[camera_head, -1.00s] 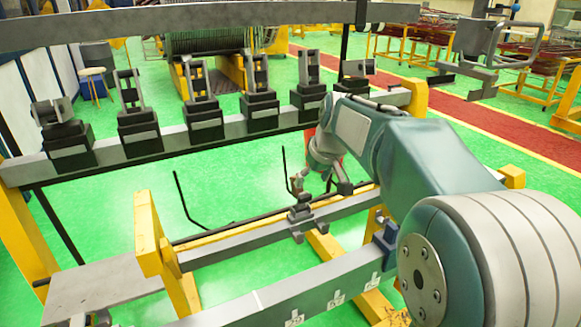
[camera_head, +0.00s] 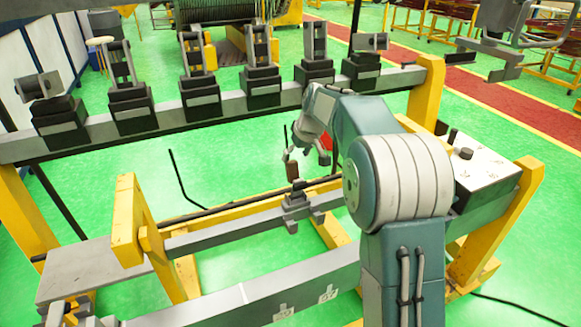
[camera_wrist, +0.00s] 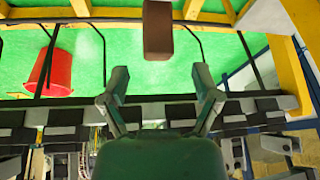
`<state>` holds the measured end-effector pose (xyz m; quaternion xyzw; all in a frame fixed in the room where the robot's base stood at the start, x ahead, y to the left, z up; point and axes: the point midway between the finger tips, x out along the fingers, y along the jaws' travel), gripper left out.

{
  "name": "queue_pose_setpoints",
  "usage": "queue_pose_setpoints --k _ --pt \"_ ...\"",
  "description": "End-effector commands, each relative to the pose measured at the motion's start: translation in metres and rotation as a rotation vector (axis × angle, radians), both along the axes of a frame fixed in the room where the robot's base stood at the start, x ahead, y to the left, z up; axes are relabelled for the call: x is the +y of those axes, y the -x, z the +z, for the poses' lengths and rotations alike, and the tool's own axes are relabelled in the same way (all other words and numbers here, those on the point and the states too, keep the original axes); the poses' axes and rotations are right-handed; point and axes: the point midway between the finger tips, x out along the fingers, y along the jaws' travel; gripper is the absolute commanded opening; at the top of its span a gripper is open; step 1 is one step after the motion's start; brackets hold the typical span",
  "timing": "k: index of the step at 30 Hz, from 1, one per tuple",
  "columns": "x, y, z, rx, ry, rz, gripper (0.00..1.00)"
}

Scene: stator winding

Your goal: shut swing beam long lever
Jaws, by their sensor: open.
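A brown block-shaped handle (camera_head: 291,168) stands above a small grey clamp (camera_head: 297,203) on the grey lower beam (camera_head: 225,230) in the head view. I cannot tell for sure that this is the long lever. A brown block also shows at the top centre of the wrist view (camera_wrist: 158,30), ahead of the fingers and apart from them. My gripper (camera_wrist: 160,88) is open and empty, its two fingers spread. In the head view my gripper (camera_head: 312,152) is just right of the brown handle, partly hidden by my arm.
A rear beam (camera_head: 228,106) carries several black blocks with grey uprights. Yellow frame posts (camera_head: 128,220) stand at both sides. Thin bent black rods (camera_head: 182,182) rise left of the clamp. A red bucket (camera_wrist: 48,72) stands on the green floor.

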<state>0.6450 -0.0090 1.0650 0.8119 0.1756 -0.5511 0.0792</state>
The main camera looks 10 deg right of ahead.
Motion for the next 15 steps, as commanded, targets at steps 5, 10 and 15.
queue_pose_setpoints --k 5,10,15 --pt "0.006 -0.01 -0.031 0.004 -0.001 0.0 0.81" --pt "0.01 -0.017 -0.049 0.001 -0.002 -0.001 0.81" --pt "0.011 -0.019 -0.056 -0.001 -0.001 -0.002 0.81"
